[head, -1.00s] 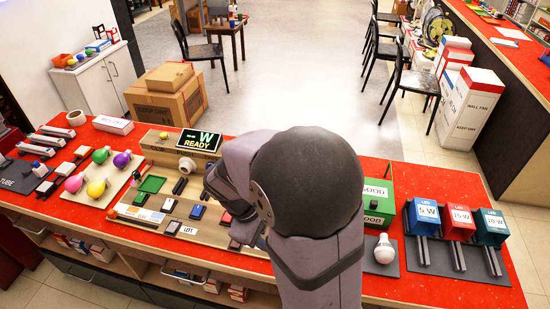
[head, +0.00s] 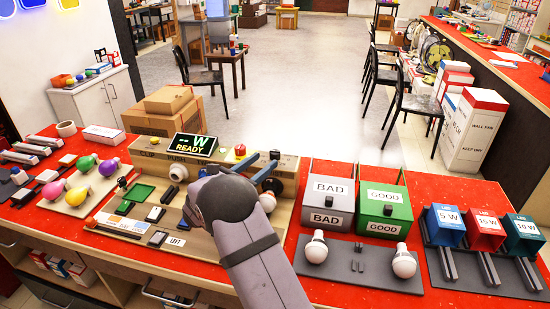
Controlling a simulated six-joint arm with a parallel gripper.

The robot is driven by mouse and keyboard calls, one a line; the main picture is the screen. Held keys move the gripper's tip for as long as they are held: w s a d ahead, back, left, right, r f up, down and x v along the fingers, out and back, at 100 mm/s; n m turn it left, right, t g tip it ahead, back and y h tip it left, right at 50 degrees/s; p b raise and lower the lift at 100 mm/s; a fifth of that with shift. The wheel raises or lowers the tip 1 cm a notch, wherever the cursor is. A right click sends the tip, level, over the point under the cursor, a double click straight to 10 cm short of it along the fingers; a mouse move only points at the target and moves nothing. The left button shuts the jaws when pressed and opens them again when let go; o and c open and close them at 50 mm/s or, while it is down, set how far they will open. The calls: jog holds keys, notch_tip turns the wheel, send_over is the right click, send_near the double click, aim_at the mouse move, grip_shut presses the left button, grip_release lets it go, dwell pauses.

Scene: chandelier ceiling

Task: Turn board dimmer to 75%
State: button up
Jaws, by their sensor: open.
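The tan test board (head: 128,217) stands on the red table, with a raised back panel that carries a black display (head: 193,147) reading "-- W READY" in green. A dark round knob (head: 271,187), which looks like the dimmer, sits at the panel's right end. Its pointer and setting cannot be made out. My gripper (head: 262,165), with blue-grey fingers, is open in front of the panel's right end, close to this knob. I cannot tell whether the fingers touch it. My arm hides part of the board's right side.
A white round socket (head: 178,173) and a red button (head: 240,150) are on the panel. To the right stand a BAD box (head: 330,189), a GOOD box (head: 384,197) and two white bulbs. Several coloured bulbs lie left of the board. Wattage bins stand far right.

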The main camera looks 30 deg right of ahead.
aim_at(272, 155)
jog(key=shift+p+x, duration=0.95)
jog(key=shift+x, duration=2.75)
jog(key=c, duration=1.1)
